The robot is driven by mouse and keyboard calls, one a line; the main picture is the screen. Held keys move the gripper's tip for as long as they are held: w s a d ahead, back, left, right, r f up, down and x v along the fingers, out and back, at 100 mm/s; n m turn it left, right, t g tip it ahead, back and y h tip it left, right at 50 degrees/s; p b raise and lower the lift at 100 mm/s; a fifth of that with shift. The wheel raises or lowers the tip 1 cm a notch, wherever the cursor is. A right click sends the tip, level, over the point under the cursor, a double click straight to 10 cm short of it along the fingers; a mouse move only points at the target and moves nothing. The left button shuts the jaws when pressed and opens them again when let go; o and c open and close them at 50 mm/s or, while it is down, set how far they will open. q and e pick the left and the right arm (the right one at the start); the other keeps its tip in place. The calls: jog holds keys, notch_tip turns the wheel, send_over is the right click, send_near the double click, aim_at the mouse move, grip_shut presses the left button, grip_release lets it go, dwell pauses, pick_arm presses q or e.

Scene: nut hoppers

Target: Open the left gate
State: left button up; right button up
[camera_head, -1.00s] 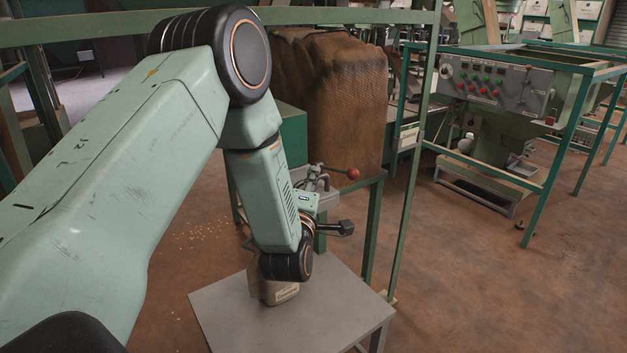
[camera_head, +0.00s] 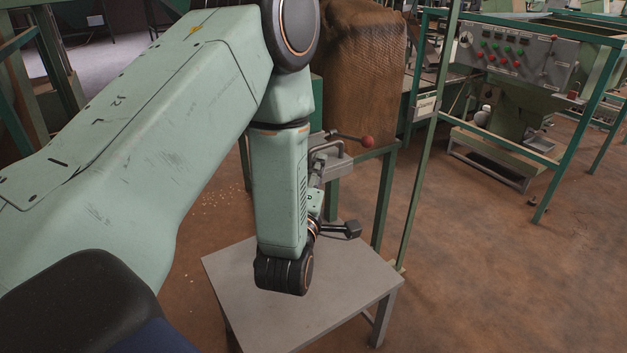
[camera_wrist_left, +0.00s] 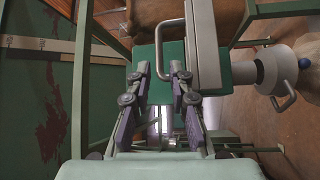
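A grey gate housing (camera_head: 335,168) with a bent metal handle sits under the brown woven sack, and a lever with a red ball (camera_head: 367,142) sticks out to its right. My left arm covers the housing's left side in the head view. In the left wrist view my left gripper (camera_wrist_left: 160,72) is open, its two dark fingers apart. A grey U-shaped handle (camera_wrist_left: 160,48) on a grey block (camera_wrist_left: 203,48) lies just past the fingertips, its lower end near the gap between them. I cannot tell whether they touch. My right gripper is not in view.
A grey table (camera_head: 235,290) stands below my left wrist. The brown sack (camera_head: 365,75) hangs in a green frame with a slanted post (camera_head: 428,150). A control panel (camera_head: 515,52) stands further right. The floor at the right front is clear.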

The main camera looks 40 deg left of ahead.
pick_arm(q)
jog(key=shift+v, duration=1.8)
jog(key=s+d+f+m+g+h, duration=0.25)
jog(key=s+f+m+g, duration=0.2)
jog(key=f+m, duration=0.4)
jog(key=s+d+f+m+g+h, duration=0.2)
jog(key=s+f+m+g+h, duration=0.25)
jog(key=f, duration=0.75)
jog(key=s+d+f+m+g, duration=0.2)
jog(key=s+f+m+g, duration=0.1)
jog(key=s, duration=0.7)
jog(key=s+d+f+m+g, duration=0.2)
jog(key=s+f+m+g, duration=0.2)
jog(key=s, duration=0.6)
notch_tip(320, 180, down, 2)
jog(key=shift+s+f+g+b, duration=0.25)
jog(key=shift+s+g+b, duration=0.1)
jog(key=shift+g, duration=0.65)
